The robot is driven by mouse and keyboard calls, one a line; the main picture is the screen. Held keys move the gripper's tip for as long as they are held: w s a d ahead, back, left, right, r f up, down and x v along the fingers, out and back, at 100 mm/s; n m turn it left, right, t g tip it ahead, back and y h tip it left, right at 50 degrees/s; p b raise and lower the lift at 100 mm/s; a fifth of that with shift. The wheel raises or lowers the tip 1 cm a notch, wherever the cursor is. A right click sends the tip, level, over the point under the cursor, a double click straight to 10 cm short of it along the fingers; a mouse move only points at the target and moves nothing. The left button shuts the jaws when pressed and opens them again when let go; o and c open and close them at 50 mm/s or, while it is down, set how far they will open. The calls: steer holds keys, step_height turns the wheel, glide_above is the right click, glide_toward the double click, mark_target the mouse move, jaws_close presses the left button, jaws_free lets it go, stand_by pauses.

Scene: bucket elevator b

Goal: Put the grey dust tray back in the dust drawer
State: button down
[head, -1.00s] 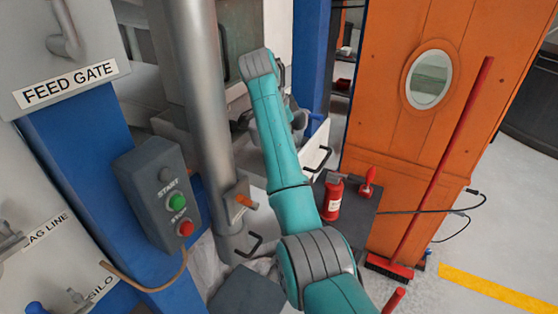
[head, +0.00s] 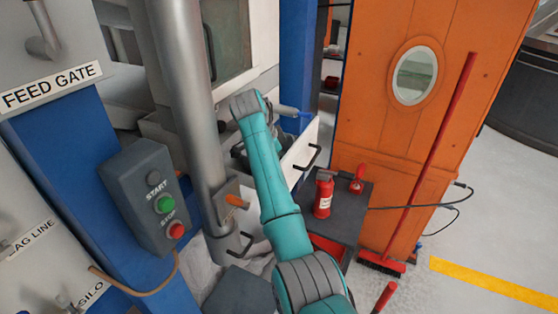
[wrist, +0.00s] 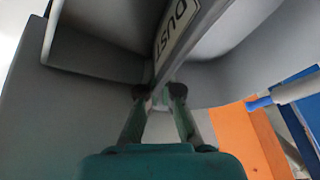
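The grey dust tray (wrist: 85,105) fills much of the wrist view, close to the camera. A wall with a white DUST label (wrist: 178,25) runs down between my fingertips. My gripper (wrist: 160,93) has its two dark fingertips on either side of that wall's end and looks shut on it; the exact contact is shadowed. In the head view my arm hides most of the gripper and tray. The dust drawer (head: 301,152) stands pulled out, with a white front and black handle, just right of my wrist. Its inside is mostly hidden.
A grey pipe (head: 188,90) and the start-stop box (head: 152,195) stand left of my arm. A blue-tipped lever (head: 295,112) is above the drawer.

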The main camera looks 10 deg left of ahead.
steer(key=shift+f, duration=0.15)
steer(key=c, duration=1.6)
jaws_free()
steer(key=v, duration=0.8)
steer(key=shift+w+d, duration=0.1)
